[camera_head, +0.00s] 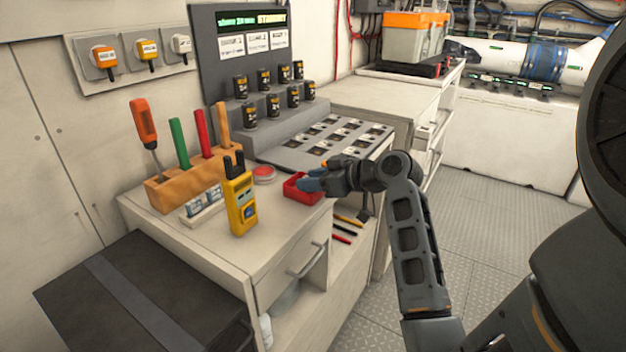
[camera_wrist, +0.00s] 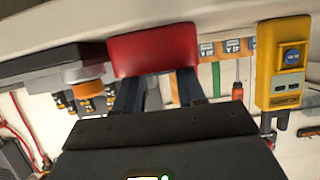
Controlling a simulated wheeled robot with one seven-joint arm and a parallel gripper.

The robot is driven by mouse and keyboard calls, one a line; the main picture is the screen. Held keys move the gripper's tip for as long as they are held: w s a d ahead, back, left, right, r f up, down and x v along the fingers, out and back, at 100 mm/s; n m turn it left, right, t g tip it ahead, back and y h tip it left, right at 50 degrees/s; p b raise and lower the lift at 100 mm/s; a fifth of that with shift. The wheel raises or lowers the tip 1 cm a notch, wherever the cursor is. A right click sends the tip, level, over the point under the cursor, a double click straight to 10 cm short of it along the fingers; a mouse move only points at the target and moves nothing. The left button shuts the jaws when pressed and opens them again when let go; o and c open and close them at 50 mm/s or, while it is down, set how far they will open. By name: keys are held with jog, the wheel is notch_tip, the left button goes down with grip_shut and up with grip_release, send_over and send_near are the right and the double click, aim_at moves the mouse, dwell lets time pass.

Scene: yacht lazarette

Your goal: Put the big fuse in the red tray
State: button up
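The red tray (camera_head: 303,191) sits at the right edge of the white counter; it also fills the top middle of the wrist view (camera_wrist: 155,48). My gripper (camera_head: 311,184) is right at the tray, its fingertips over or against it. In the wrist view its two fingers (camera_wrist: 158,94) stand apart, with nothing clearly held between them. Small blue-and-white blocks (camera_head: 198,206), possibly fuses, stand in a white holder left of the tray. Several black cylinders (camera_head: 293,96) stand on a grey stepped rack behind it. I cannot tell which item is the big fuse.
A yellow meter (camera_head: 240,203) stands left of the tray. A wooden tool block (camera_head: 186,183) with upright tools is behind it. A red button (camera_head: 263,174) and a grey slotted panel (camera_head: 325,143) are close behind the tray. A drawer handle (camera_head: 306,260) projects in front.

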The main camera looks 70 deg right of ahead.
jog(key=v, duration=1.2)
jog(key=shift+a, duration=0.1)
jog(key=w+a+f+m+g+h, duration=0.1)
jog(key=w+a+f+m, duration=0.15)
jog(key=a+f, duration=0.5)
jog(key=w+a+f+m, duration=0.1)
jog(key=w+a+f, duration=0.3)
jog(key=a, duration=0.7)
jog(key=s+a+r+n+t+y, duration=0.1)
jog(key=s+a+r+n+y, duration=0.1)
jog(key=s+a, duration=0.6)
jog(key=s+a+r+n+t+y, duration=0.1)
jog(key=s+a+n, duration=0.3)
jog(key=s+a, duration=0.4)
jog(key=shift+s+a+r+t+y, duration=0.3)
jog(key=shift+a+r+t+y, duration=0.15)
jog(key=shift+a+r, duration=0.5)
